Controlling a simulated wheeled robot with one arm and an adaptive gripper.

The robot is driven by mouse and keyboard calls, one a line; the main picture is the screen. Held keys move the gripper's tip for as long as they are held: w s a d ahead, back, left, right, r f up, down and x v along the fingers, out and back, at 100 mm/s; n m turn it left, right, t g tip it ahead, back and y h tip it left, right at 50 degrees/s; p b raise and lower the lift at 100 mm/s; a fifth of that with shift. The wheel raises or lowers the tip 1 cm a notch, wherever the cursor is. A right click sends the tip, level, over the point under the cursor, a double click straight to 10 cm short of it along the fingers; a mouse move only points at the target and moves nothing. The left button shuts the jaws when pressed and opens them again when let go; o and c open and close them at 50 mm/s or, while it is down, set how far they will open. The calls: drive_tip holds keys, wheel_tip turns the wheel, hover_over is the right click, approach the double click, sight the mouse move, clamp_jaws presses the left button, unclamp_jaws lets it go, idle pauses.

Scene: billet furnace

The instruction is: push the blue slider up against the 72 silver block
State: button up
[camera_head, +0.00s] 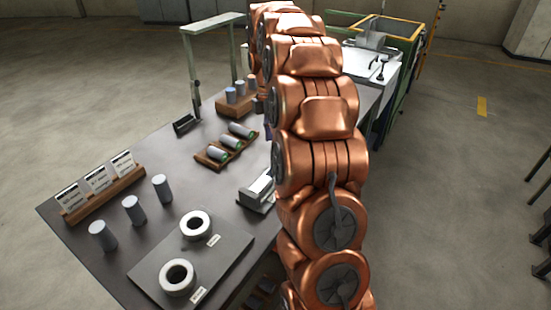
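My copper arm runs up the middle of the picture and hides part of the workbench. My gripper is not clearly seen; it is hidden behind the arm. A small dark-blue patch (267,132) shows at the arm's left edge, and I cannot tell whether it is the blue slider. A silver-grey block-like piece (258,191) stands on the bench just left of the arm, partly covered by it. No number 72 is legible on it, so I cannot tell whether it is the named block.
Grey cylinders (133,210) stand at the bench's left, near a label rack (98,187). Two white rings sit on a front plate (150,260). A wooden tray (211,161) holds cylinders; a wooden block (236,107) and grey frame (189,72) stand behind. Open floor lies right.

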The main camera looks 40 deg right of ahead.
drive_tip(key=shift+s+a+f+p, duration=0.1)
drive_tip(key=shift+s+f+p, duration=0.15)
drive_tip(key=shift+f, duration=0.9)
drive_tip(key=shift+s+a+f+p, duration=0.1)
drive_tip(key=shift+s+f+p, duration=0.1)
drive_tip(key=shift+f, duration=0.95)
drive_tip(key=shift+s+f+p, duration=0.25)
drive_tip(key=shift+f, duration=0.9)
clamp_jaws()
